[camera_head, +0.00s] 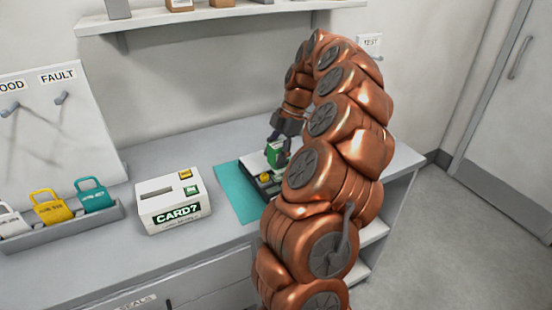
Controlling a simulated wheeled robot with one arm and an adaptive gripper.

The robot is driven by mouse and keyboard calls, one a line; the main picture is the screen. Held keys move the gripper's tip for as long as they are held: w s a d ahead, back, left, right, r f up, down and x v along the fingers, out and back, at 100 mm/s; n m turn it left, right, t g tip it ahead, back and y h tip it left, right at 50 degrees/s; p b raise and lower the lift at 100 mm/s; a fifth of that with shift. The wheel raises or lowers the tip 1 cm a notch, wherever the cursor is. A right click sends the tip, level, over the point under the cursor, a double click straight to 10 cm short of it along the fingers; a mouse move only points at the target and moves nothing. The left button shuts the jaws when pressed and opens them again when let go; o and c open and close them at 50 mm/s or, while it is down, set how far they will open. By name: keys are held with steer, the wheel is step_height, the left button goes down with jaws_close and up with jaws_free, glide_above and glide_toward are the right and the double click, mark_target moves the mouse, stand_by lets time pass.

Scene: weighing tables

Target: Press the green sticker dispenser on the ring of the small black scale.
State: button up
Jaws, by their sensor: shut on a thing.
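The green sticker dispenser (274,154) is in my gripper (281,146), which is shut on it from above. The dispenser is at the small black scale (252,173); I cannot tell whether it touches the scale. The scale sits on a teal mat (231,191) on the table, and my copper arm covers most of its right side. A small yellow thing (264,177) shows at the scale's front. The ring on the scale cannot be made out.
A grey tray (72,234) holds white, yellow and teal padlock-shaped tags. A board with GOOD and FAULT hooks (45,120) leans behind. A shelf (190,18) hangs above. The table between box and tray is narrow.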

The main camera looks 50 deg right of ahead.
mark_target(275, 146)
steer(key=shift+r+p, duration=0.35)
steer(key=shift+r, duration=1.7)
steer(key=shift+d, duration=0.1)
